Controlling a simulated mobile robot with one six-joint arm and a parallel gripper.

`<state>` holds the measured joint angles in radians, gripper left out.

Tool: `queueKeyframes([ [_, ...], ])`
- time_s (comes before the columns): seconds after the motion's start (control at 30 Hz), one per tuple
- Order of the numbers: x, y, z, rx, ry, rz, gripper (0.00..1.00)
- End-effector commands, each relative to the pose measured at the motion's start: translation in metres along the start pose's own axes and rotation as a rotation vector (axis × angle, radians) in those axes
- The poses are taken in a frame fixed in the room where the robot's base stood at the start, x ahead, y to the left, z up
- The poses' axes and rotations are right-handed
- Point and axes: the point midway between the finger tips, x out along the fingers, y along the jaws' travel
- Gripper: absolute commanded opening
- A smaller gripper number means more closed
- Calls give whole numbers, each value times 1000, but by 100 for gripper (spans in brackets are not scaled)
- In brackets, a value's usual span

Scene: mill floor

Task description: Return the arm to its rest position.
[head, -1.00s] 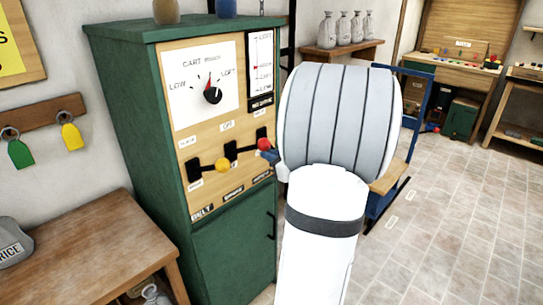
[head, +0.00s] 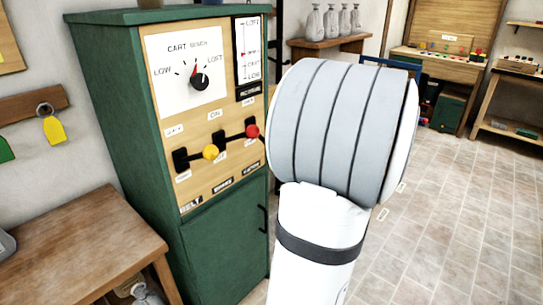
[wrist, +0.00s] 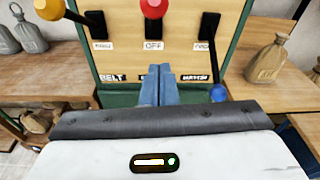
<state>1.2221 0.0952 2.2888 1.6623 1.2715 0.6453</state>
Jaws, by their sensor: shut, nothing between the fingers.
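My arm (head: 335,150) fills the middle of the head view, in front of the right side of the green cabinet (head: 115,110); it hides my gripper there. In the wrist view my gripper (wrist: 158,78) shows as two blue-grey fingers, shut together and empty. They point at the wooden lever panel (wrist: 180,60). Beyond them are a yellow knob (wrist: 48,8), a red knob (wrist: 153,9) and a blue knob (wrist: 218,93) on levers. I cannot tell the exact gap between the fingers and the panel.
A wooden table (head: 75,250) stands close at the left. A shelf (head: 325,42) with several grey sacks is behind my arm. A workbench (head: 435,58) is at the far right. Tiled floor (head: 460,220) at right is open. In the wrist view a tan sack (wrist: 266,62) stands at right.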

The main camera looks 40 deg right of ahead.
Motion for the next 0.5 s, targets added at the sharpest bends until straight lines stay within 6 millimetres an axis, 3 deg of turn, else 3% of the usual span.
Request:
queueKeyframes([
  [0.5,-8,1,0,1,1,1,0],
])
